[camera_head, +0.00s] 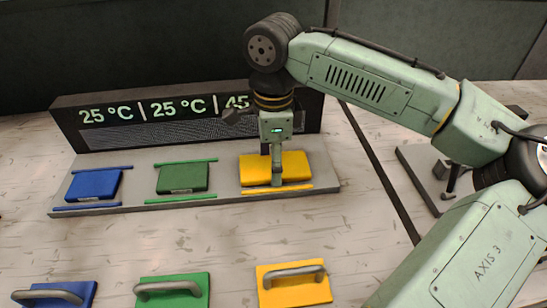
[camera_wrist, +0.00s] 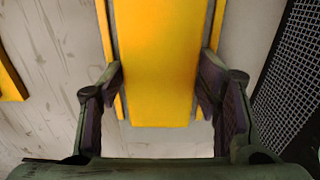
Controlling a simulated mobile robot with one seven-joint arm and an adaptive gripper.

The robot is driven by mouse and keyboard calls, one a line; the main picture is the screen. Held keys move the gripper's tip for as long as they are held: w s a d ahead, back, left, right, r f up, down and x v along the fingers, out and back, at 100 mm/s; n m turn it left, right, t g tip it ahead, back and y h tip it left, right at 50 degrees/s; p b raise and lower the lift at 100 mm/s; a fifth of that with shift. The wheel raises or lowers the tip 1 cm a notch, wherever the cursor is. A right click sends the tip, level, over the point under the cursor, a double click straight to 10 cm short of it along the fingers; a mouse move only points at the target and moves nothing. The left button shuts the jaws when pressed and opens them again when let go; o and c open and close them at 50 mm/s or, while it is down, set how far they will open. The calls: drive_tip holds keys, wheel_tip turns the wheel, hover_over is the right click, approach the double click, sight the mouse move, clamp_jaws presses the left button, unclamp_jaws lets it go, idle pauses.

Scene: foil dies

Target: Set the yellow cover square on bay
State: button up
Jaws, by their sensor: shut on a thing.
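The flat yellow cover (camera_head: 298,166) is at the right-hand bay of the grey base plate (camera_head: 220,200). My gripper (camera_head: 277,180) is shut on it from above, with one finger at its front side and the other behind. In the wrist view the cover (camera_wrist: 160,60) lies between the fingers of my gripper (camera_wrist: 163,88). Its long edges look parallel to the two yellow strips (camera_wrist: 116,100) beside it. The cover hides what is under it, and I cannot tell whether it rests in the bay or hangs just above.
Blue (camera_head: 94,184) and green (camera_head: 183,178) blocks sit in the other bays between coloured strips. A dark display panel (camera_head: 150,112) stands behind. Blue (camera_head: 75,297), green (camera_head: 190,283) and yellow (camera_head: 275,293) plates with grey handles lie in front. Bare wood separates them from the base.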

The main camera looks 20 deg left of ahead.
drive_tip(key=shift+f, duration=0.1)
drive_tip(key=shift+f, duration=0.15)
drive_tip(key=o, duration=1.2)
wheel_tip(320, 180, up, 12)
drive_tip(key=shift+r+b, duration=0.25)
drive_tip(key=shift+b, duration=0.7)
